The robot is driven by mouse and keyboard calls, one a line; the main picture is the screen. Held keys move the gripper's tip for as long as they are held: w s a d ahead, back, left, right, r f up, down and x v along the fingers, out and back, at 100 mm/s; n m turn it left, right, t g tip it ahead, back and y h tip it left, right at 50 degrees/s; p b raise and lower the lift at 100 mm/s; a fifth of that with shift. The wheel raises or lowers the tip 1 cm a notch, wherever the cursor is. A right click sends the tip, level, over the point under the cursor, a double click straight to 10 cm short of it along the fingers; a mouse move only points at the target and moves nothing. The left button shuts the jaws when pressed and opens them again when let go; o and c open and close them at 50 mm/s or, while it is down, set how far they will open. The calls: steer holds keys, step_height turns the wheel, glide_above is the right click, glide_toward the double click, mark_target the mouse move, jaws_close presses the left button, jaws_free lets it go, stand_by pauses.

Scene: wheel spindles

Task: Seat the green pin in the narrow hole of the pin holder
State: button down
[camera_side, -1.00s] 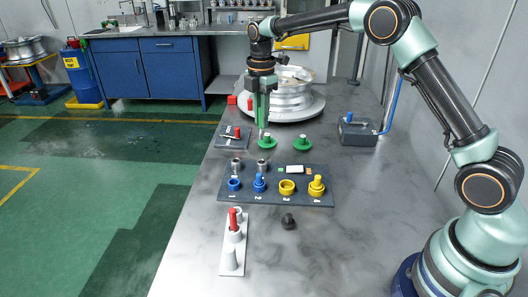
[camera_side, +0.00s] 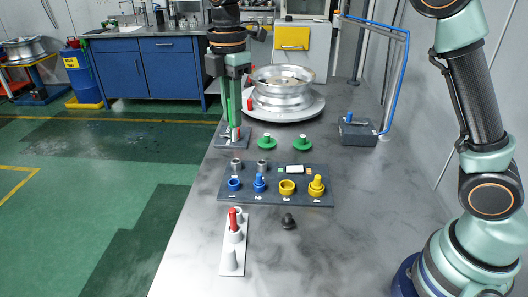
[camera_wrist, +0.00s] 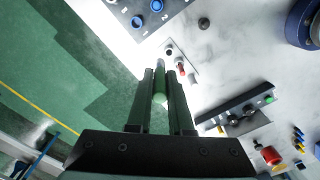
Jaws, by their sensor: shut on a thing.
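My gripper (camera_side: 229,112) is shut on the green pin (camera_side: 229,100) and holds it upright, over or in front of the small dark plate at the table's left edge. Whether the pin's lower end touches anything there is unclear. In the wrist view the pin (camera_wrist: 160,84) sits between the two fingers. The pin holder appears to be the pale plate (camera_side: 231,269) near the front left, well apart from the gripper. In the wrist view a dark hole (camera_wrist: 169,52) shows beside the red pin (camera_wrist: 182,70).
The small dark plate (camera_side: 222,142) bears a red and grey item. Two green pegged discs (camera_side: 267,143) stand to its right. A numbered dark panel (camera_side: 275,200) with blue and yellow rings lies between gripper and holder. A black knob (camera_side: 289,221) and a wheel (camera_side: 284,92) stand nearby.

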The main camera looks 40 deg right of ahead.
steer(key=s+a, duration=0.3)
step_height(320, 180, down, 20)
steer(key=shift+f, duration=0.1)
stand_by(0.4)
steer(key=shift+f, duration=0.15)
steer(key=c, duration=0.8)
jaws_free()
